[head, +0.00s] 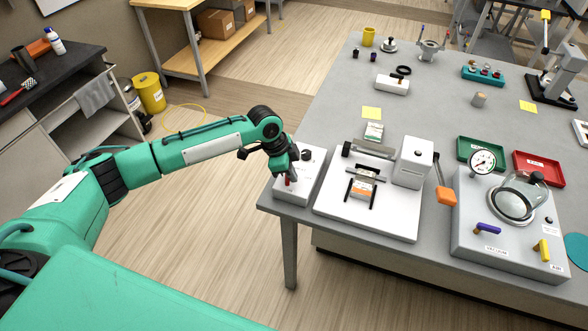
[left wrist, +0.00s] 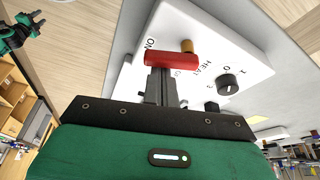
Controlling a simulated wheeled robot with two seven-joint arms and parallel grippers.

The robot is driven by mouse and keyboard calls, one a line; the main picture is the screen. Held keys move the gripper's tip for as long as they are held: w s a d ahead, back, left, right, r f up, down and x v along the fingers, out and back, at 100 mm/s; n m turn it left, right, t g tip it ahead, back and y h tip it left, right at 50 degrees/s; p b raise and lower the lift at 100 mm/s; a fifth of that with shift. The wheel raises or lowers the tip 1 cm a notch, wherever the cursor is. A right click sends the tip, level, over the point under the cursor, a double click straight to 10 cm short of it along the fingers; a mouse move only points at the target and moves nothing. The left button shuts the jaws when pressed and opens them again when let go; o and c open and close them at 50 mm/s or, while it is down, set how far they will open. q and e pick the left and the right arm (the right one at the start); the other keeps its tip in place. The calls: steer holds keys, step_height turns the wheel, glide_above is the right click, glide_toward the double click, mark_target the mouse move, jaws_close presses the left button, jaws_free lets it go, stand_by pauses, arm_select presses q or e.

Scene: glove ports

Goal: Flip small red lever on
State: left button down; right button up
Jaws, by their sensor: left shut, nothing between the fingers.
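The small red lever (left wrist: 180,60) stands on a white control box (left wrist: 215,35) marked ON, HEAT and a partly covered label. In the left wrist view its red handle lies across the picture beside the ON mark. In the head view the lever (head: 288,181) shows just below my left gripper (head: 292,167), at the box's front left part. My left gripper (left wrist: 161,80) is shut and empty, its fingertips right at the handle's lower edge; I cannot tell whether they touch. The fingers hide the lever's base. A green arm with a dark gripper (left wrist: 35,27), seemingly my right, shows small at upper left.
The box has a black knob (left wrist: 229,85) and an amber post (left wrist: 187,46). A white device with a rail (head: 370,205) stands close to its right. The bench's left edge lies close to the box, with open floor beyond. A gauge apparatus (head: 470,240) stands farther right.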

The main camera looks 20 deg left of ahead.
arm_select(q)
steer(key=shift+s+a+m+g, duration=0.1)
steer(key=shift+a+m+g, duration=0.1)
steer(key=shift+m, duration=0.35)
steer(key=shift+s+a+m+g, duration=0.1)
steer(key=shift+m+g, duration=0.1)
steer(key=shift+m, duration=0.35)
steer(key=shift+a, duration=0.1)
steer(key=shift+s+a, duration=0.1)
steer(key=shift+p, duration=0.3)
